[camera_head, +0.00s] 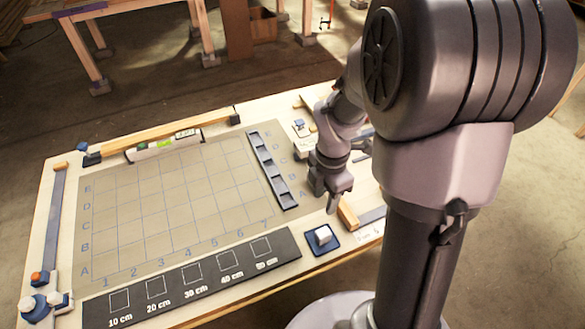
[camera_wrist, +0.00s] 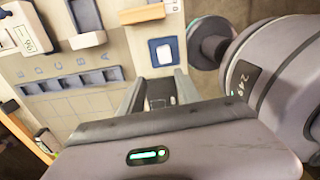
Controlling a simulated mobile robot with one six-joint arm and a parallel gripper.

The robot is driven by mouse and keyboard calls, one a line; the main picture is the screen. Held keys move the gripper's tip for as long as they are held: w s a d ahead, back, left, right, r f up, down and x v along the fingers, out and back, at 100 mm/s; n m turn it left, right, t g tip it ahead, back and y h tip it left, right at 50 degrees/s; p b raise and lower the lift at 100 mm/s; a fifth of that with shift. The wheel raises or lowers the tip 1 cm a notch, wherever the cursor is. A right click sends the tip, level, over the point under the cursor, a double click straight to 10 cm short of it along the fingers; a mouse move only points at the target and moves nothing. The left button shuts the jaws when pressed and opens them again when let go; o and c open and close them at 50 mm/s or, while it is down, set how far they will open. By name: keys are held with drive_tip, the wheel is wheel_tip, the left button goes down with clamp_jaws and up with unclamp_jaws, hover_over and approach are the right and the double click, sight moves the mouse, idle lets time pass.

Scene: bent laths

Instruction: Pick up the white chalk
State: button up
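A small white piece (camera_head: 323,234), which looks like the chalk, sits in a dark blue square holder (camera_head: 315,246) near the front right edge of the table. In the wrist view the white piece (camera_wrist: 164,54) lies in its blue holder (camera_wrist: 153,45), beyond the fingertips. My gripper (camera_head: 334,206) points down above the table, behind the white piece in the head view and apart from it. In the wrist view my gripper (camera_wrist: 160,78) has its two fingers spread with nothing between them. Its exact height above the table is hard to tell.
A gridded mat (camera_head: 170,205) covers much of the table. A black strip with marked squares (camera_head: 190,283) runs along the front. A dark compartment rack (camera_head: 272,170) stands left of my gripper. A wooden block (camera_head: 347,214) lies near my gripper. Blue knobs (camera_head: 40,300) stand front left.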

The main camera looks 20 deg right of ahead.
sight(323, 232)
drive_tip(key=f+b, duration=0.1)
drive_tip(key=f, duration=0.3)
drive_tip(key=f+b, duration=0.2)
drive_tip(key=f, duration=0.2)
drive_tip(key=s+f+b, duration=0.1)
drive_tip(key=f, duration=0.3)
drive_tip(key=shift+s+d+b, duration=0.1)
drive_tip(key=shift+b, duration=0.3)
wheel_tip(323, 232, down, 5)
drive_tip(key=b, duration=0.2)
drive_tip(key=shift+s+d+f+b, duration=0.1)
drive_tip(key=shift+b, duration=0.3)
clamp_jaws()
